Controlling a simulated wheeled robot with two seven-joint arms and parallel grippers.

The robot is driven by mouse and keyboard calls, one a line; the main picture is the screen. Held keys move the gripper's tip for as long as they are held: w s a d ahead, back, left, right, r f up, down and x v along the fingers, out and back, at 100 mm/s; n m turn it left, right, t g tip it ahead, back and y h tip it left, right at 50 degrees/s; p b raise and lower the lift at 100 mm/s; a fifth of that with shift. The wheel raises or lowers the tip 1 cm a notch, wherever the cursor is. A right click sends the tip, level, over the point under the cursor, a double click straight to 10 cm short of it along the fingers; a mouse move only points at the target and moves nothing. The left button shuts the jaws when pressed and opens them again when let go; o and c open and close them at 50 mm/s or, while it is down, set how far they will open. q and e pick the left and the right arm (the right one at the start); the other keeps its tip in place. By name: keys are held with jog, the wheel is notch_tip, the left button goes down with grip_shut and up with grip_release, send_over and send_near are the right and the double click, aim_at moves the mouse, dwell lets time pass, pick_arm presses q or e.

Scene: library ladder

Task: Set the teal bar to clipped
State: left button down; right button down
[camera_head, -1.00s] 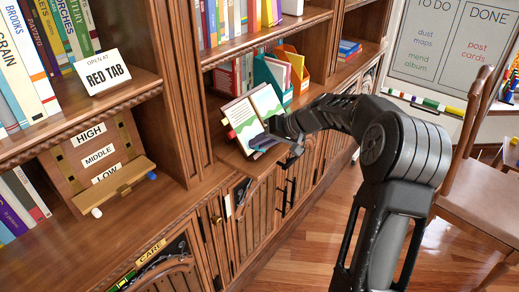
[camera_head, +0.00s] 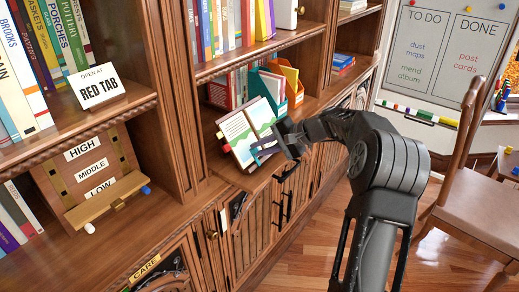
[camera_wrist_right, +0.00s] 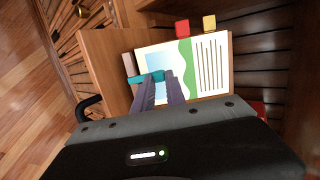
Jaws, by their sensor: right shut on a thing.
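An open book (camera_head: 240,134) with a green-and-blue picture page and a text page rests tilted on a wooden stand at the cabinet ledge. It also shows in the right wrist view (camera_wrist_right: 211,66). The teal bar (camera_wrist_right: 134,80) lies across the book's lower edge in the right wrist view. My right gripper (camera_wrist_right: 155,77) is shut on the bar, its fingers hiding part of it. In the head view the right gripper (camera_head: 266,148) is at the book's lower right, and the bar is hard to make out. Whether the bar is fastened cannot be told. My left gripper is out of view.
A red tab (camera_wrist_right: 183,28) and a yellow tab (camera_wrist_right: 209,23) stick out from the book. Teal and orange file holders (camera_head: 274,88) stand behind it. A HIGH/MIDDLE/LOW board (camera_head: 88,165) is at left. A chair (camera_head: 475,190) stands at right. Cabinet doors with handles lie below the ledge.

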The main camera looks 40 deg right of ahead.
jog(key=shift+d, duration=0.1)
dwell(0.4)
jog(key=c, duration=1.4)
grip_release()
jog(key=shift+o, duration=0.2)
jog(key=b+v, duration=0.1)
jog(key=v, duration=0.6)
jog(key=shift+s+d+r, duration=0.2)
jog(key=shift+s, duration=0.1)
